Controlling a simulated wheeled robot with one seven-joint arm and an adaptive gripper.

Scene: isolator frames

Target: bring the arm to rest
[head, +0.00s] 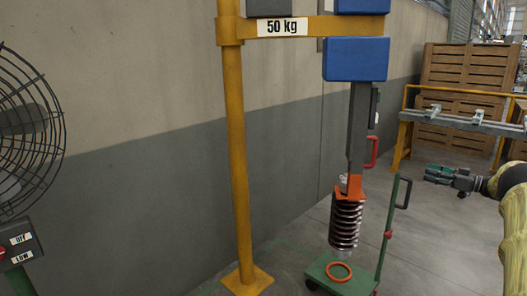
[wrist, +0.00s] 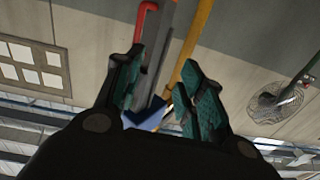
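My gripper (head: 432,174) is at the right of the head view, at the end of my arm with its yellowish sleeve. It points left and stands clear of the hanging gear. In the wrist view my gripper (wrist: 158,88) has its two green-padded fingers apart with nothing held between them. Behind the fingers, at a distance, are the grey bar (wrist: 162,45), the red handle (wrist: 142,20), the yellow post (wrist: 192,45) and a blue block (wrist: 146,112).
Floor near my gripper is clear.

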